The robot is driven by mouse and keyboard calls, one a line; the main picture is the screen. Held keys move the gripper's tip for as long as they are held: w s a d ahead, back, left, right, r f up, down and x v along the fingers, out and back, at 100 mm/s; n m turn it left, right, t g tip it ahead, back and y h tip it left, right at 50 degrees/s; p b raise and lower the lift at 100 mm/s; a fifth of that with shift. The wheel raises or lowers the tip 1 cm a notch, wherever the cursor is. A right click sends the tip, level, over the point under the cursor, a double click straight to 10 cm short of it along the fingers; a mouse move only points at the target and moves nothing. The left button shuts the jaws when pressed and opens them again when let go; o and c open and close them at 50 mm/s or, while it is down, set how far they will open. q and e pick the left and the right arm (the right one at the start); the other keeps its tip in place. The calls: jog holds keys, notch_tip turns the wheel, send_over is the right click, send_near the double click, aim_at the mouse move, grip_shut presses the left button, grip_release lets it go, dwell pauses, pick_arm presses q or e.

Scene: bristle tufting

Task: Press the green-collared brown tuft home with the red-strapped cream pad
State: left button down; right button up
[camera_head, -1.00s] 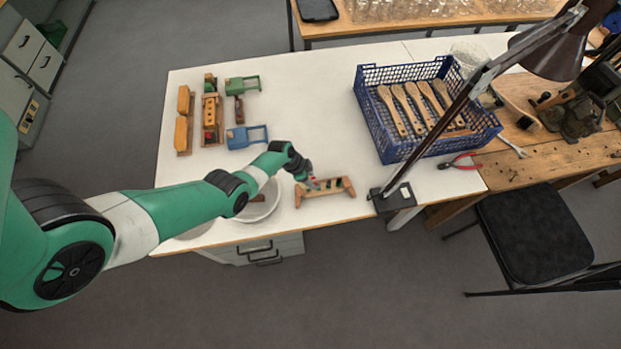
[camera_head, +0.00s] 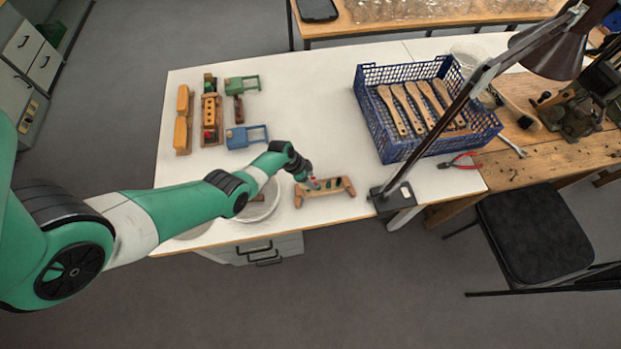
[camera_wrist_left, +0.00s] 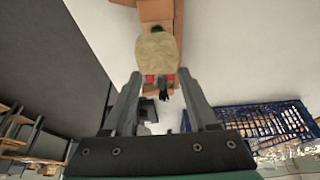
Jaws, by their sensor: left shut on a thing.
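My left gripper (camera_head: 311,182) is at the left part of a wooden block with raised ends (camera_head: 338,187) near the front table edge. Just beyond the pad, a small green spot, likely the green collar (camera_wrist_left: 157,28), shows on the wooden block (camera_wrist_left: 157,9). I cannot tell whether pad and tuft touch. The brown tuft is too small to make out. My right gripper is not in view.
A white bowl (camera_head: 262,207) sits under my left wrist. Wooden racks (camera_head: 211,119), a green holder (camera_head: 242,83) and a blue holder (camera_head: 246,137) stand further back. A blue crate of brushes (camera_head: 368,109) and a lamp base (camera_head: 391,198) are to the right.

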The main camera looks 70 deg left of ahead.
pick_arm(q)
jog(key=shift+f+b, duration=0.65)
jog(key=shift+f, duration=0.05)
dwell(0.6)
jog(key=shift+r+p, duration=0.75)
dwell(1.0)
notch_tip(320, 180, up, 5)
jog(key=p, duration=0.5)
jog(key=shift+f, duration=0.1)
